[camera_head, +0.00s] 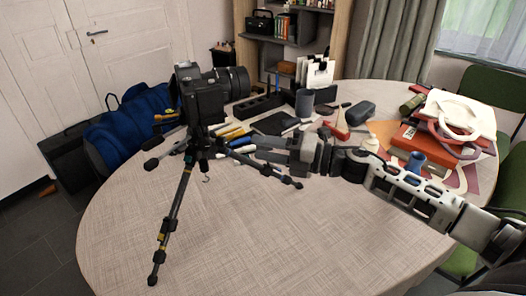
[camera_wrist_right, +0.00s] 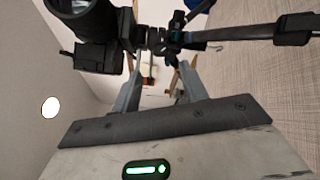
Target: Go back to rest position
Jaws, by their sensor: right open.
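A black camera (camera_head: 205,97) with a long lens is mounted on a black tripod (camera_head: 170,215), which stands upright on the round table (camera_head: 270,235) at the left. My right gripper (camera_head: 258,148) reaches in from the right, just right of the tripod's upper part. Its fingers point left and are apart, with nothing visible held between them. In the right wrist view the open fingers (camera_wrist_right: 160,75) point toward the tripod head (camera_wrist_right: 165,38), with the camera (camera_wrist_right: 95,25) at the upper left. Whether the fingers touch the tripod cannot be told. My left gripper is out of view.
The front of the table is clear. Green chairs (camera_head: 495,95) stand at right.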

